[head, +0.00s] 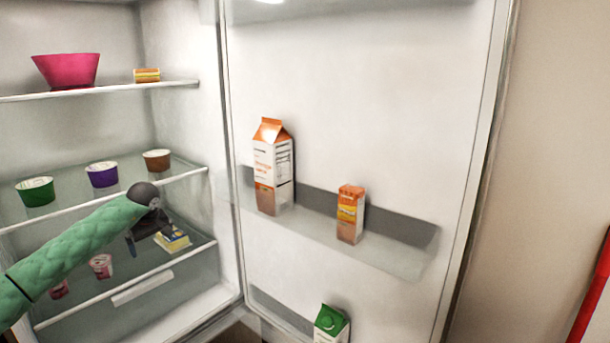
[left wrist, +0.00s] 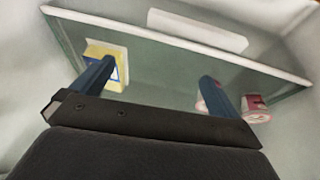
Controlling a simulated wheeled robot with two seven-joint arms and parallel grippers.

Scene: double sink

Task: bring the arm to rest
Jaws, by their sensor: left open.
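My left arm, in a green quilted sleeve, reaches in from the left of the head view into the open fridge. My left gripper (head: 150,241) is in front of the lower glass shelf, close to a yellow and white package (head: 173,240). In the left wrist view, the left gripper (left wrist: 155,75) has its two dark fingers spread wide with nothing between them. The yellow package (left wrist: 107,62) lies by one finger and a pink and white cup (left wrist: 255,108) by the other. I cannot tell whether the fingers touch them. My right gripper is not in view.
Fridge shelves hold a pink bowl (head: 66,70), a small striped box (head: 147,75) and green (head: 36,191), purple (head: 103,174) and brown (head: 157,160) tubs. The open door (head: 360,110) holds a tall carton (head: 272,168), a small carton (head: 350,213) and a green-topped carton (head: 331,325).

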